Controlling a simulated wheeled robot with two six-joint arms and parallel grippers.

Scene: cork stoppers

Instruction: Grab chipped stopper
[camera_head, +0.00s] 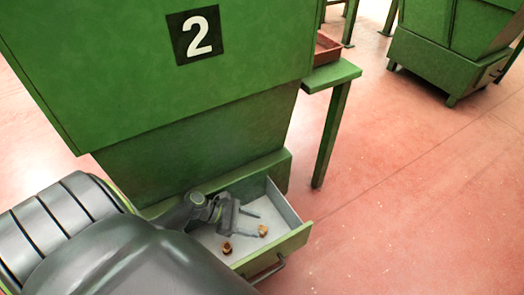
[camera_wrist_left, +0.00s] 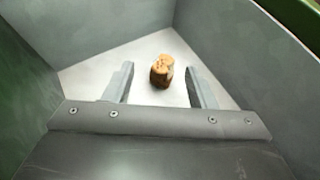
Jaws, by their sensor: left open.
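Two small cork stoppers lie on the pale floor of the open drawer (camera_head: 292,205). One tan-orange stopper (camera_head: 263,231) is on the right, just off my left gripper's fingertips. The other, darker stopper (camera_head: 227,248) lies nearer the front, beside the gripper. My left gripper (camera_head: 257,227) is open inside the drawer, its fingers pointing right. In the left wrist view one stopper (camera_wrist_left: 161,71) stands between the fingertips with a gap on each side; its outline is uneven. I cannot tell for certain which stopper is chipped. My right gripper is not in view.
The drawer's walls (camera_wrist_left: 240,40) close in around the gripper. The green machine marked 2 (camera_head: 150,60) rises above the drawer. A green side table with a red tray (camera_head: 327,49) stands behind it.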

